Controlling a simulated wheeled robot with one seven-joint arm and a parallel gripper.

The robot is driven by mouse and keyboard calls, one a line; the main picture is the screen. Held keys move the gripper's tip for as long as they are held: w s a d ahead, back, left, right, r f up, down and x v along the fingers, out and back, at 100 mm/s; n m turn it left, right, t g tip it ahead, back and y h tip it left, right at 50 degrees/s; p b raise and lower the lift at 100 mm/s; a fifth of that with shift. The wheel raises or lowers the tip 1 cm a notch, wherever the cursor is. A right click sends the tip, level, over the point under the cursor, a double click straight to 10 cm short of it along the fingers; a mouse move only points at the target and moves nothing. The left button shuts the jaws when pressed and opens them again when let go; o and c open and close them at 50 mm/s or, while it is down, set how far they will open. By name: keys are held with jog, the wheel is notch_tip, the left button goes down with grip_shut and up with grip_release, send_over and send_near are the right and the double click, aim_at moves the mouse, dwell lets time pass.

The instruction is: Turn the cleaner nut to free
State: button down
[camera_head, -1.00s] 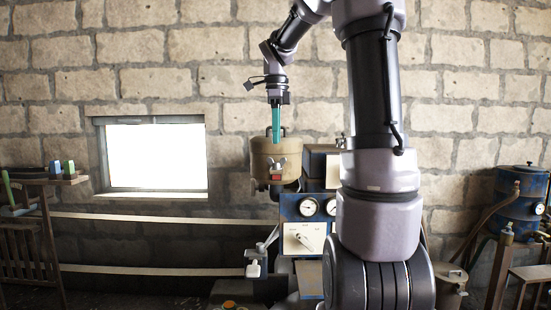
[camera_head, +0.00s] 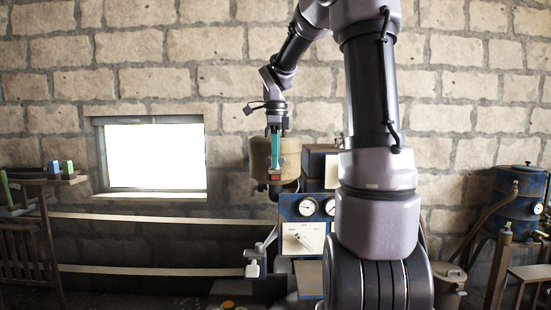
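My gripper (camera_head: 275,168) hangs straight down with its teal fingers in front of the tan cleaner canister (camera_head: 291,152). The fingertips are over the spot on the canister's front where the small grey wing nut sits, and the nut is now hidden behind them. A small red piece (camera_head: 275,178) shows just below the fingertips. I cannot tell whether the fingers touch the nut or whether they are open or shut.
The blue engine panel (camera_head: 289,211) with round gauges and a pale dial plate (camera_head: 304,238) stands below and to the right of the canister. A bright window (camera_head: 155,157) is at left. A blue drum (camera_head: 518,200) stands at far right.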

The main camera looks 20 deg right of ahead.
jog(key=shift+n, duration=0.8)
jog(key=c, duration=0.9)
grip_release()
notch_tip(320, 180, up, 11)
jog(key=shift+f, duration=0.1)
jog(key=s+a+f+n+t, duration=0.2)
jog(key=s+n, duration=0.4)
jog(key=s+a+f+n+t+y, duration=0.1)
jog(key=s+a+f+n+t, duration=0.1)
jog(key=s+n, duration=0.4)
jog(key=s+a+f+n+t+y, duration=0.1)
jog(key=s+a+f+n+t, duration=0.2)
jog(key=s+n, duration=0.3)
jog(key=shift+s+a+f, duration=0.3)
jog(key=shift+a+f, duration=0.15)
jog(key=shift+f, duration=0.05)
